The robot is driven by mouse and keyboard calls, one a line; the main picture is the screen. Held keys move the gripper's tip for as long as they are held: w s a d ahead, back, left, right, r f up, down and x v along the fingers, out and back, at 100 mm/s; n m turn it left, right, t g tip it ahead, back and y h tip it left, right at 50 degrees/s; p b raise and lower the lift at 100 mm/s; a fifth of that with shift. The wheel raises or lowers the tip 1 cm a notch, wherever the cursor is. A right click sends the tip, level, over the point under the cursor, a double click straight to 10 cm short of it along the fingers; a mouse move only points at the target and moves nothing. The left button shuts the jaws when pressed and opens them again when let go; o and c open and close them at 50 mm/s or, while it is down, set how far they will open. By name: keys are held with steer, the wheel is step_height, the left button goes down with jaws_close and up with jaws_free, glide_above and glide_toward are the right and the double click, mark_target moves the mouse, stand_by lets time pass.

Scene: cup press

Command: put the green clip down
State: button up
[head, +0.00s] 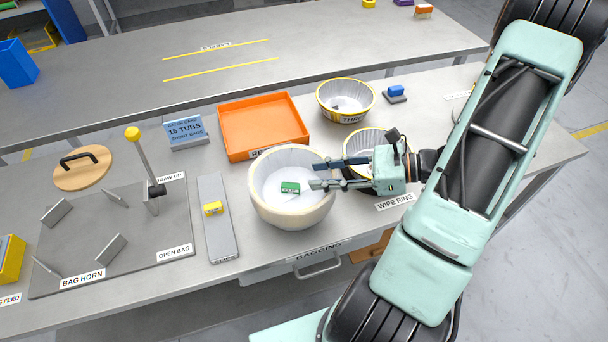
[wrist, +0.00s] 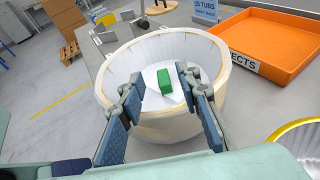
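The green clip (head: 290,187) is a small block inside the large pale tub (head: 262,209), and looks to rest on its white inside bottom. In the wrist view the clip (wrist: 165,82) shows between and beyond my fingertips, with clear space on both sides. My gripper (head: 317,174) reaches in over the tub's right rim from the right. Its two fingers are spread apart and hold nothing. How far the fingertips are above the clip is hard to judge.
A tub with a dark and yellow rim (head: 362,141) stands under my gripper, by the WIPE RING label. An orange tray (head: 265,127) and another yellow-rimmed tub (head: 345,99) are behind. A grey strip with a yellow clip (head: 213,208) lies left, beside the bag horn plate (head: 110,235).

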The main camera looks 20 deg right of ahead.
steer(key=v, duration=0.6)
steer(key=shift+s+d, duration=0.15)
